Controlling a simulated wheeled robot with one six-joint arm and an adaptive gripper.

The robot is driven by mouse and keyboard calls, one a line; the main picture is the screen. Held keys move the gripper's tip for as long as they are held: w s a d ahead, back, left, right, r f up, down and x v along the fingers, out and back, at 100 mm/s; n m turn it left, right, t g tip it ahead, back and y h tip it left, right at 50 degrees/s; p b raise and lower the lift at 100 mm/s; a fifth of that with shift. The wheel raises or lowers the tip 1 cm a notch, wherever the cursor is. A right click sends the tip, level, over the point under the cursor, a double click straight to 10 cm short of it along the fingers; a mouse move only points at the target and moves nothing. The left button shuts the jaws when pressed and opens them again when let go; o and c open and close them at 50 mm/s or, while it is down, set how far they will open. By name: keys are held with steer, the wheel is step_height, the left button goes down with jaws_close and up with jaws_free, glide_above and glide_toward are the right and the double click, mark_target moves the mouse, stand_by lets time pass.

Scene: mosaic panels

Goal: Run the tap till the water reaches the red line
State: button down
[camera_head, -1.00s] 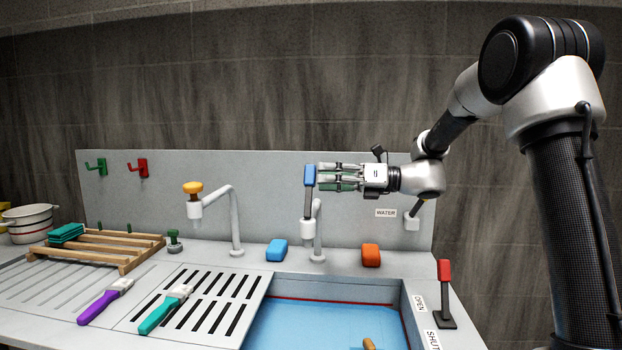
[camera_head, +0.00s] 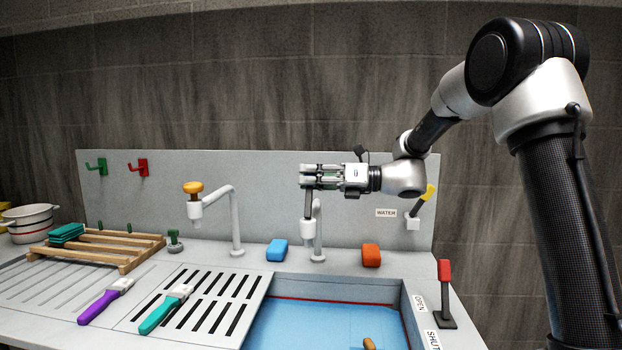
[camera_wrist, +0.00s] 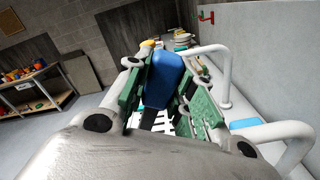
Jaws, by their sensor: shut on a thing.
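My gripper (camera_head: 306,176) is shut on the blue tap handle (camera_wrist: 162,80), which shows between the green-padded fingers in the wrist view. In the head view the fingers cover the handle, and its dark upright stem (camera_head: 308,204) shows below them. The stem rises from the white head of the right tap (camera_head: 318,228), over the sink. No stream shows under that tap. Blue water (camera_head: 320,325) lies in the sink, its surface a little below the red line (camera_head: 335,300) on the back wall. A small brown object (camera_head: 369,343) is in the water.
A yellow-tipped lever (camera_head: 429,193) sits by the WATER label. A red-topped lever (camera_head: 445,290) stands right of the sink near OPEN and SHUT labels. Blue (camera_head: 277,250) and orange (camera_head: 371,256) blocks lie behind the sink. Another tap with an orange knob (camera_head: 193,187) stands left.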

mark_target(310, 195)
steer(key=shift+s+a+r+n, duration=0.1)
steer(key=shift+s+r+n, duration=0.1)
steer(key=shift+s+n, duration=0.3)
steer(key=shift+s+a+r+n, duration=0.1)
steer(key=shift+s+r+n, duration=0.1)
steer(key=shift+s+n, duration=0.3)
steer(key=shift+s+r+n, duration=0.15)
steer(key=shift+s+n, duration=0.35)
steer(key=shift+n, duration=0.6)
steer(key=c, duration=1.2)
jaws_free()
steer(key=s+d, duration=0.2)
steer(key=d, duration=0.9)
steer(key=shift+s+d, duration=0.15)
steer(key=shift+d, duration=0.2)
steer(key=shift+c, duration=0.2)
